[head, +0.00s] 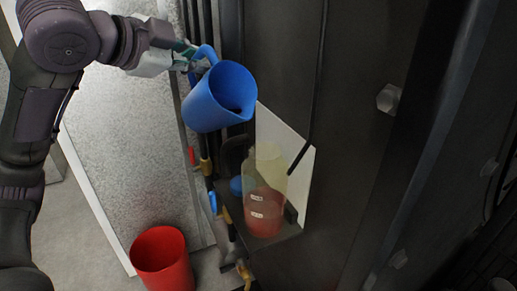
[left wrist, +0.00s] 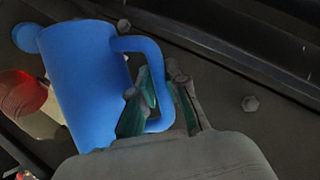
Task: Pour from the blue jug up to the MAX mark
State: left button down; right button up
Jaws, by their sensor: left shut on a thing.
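The blue jug (head: 215,100) is held by its handle and tilted, its mouth turned to the right, above and to the left of a clear container. My left gripper (head: 197,62) is shut on the jug's handle; the left wrist view shows the fingers (left wrist: 160,95) around the handle of the jug (left wrist: 85,80). The clear container (head: 267,190) has red liquid in its lower part and two small white labels near the liquid's top. The label text is too small to read. No stream shows between jug and container. My right gripper is not in view.
The container stands on a small dark shelf (head: 288,231) with a white panel (head: 303,165) behind it. A blue round cap (head: 237,186) lies beside it. A red bucket (head: 162,261) stands on the floor below. Pipes with red and blue valve handles (head: 213,203) run close by on the left.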

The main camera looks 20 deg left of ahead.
aim_at(207, 48)
pick_arm(q)
jog(key=shift+s+d+r+m+p, duration=0.1)
jog(key=shift+d+r+m+p, duration=0.15)
jog(key=shift+r, duration=0.15)
jog(key=shift+s+d+r+m+p, duration=0.15)
jog(key=shift+r+p, duration=0.1)
jog(key=shift+r, duration=0.15)
dwell(0.4)
jog(key=shift+s+d+r+m+t+y+p, duration=0.15)
jog(key=shift+d+r+m+t+y+p, duration=0.35)
jog(key=shift+d+r+m+y, duration=0.25)
dwell(2.1)
jog(key=shift+r, duration=0.4)
dwell(1.0)
jog(key=shift+s+d+r+m+p, duration=0.25)
jog(key=shift+d+r+m+p, duration=0.15)
jog(key=shift+p, duration=0.5)
dwell(0.3)
dwell(0.3)
jog(key=shift+s+d+r+m+t+y+p, duration=0.1)
jog(key=shift+d+r+m+t+y+p, duration=0.25)
jog(key=shift+p, duration=0.55)
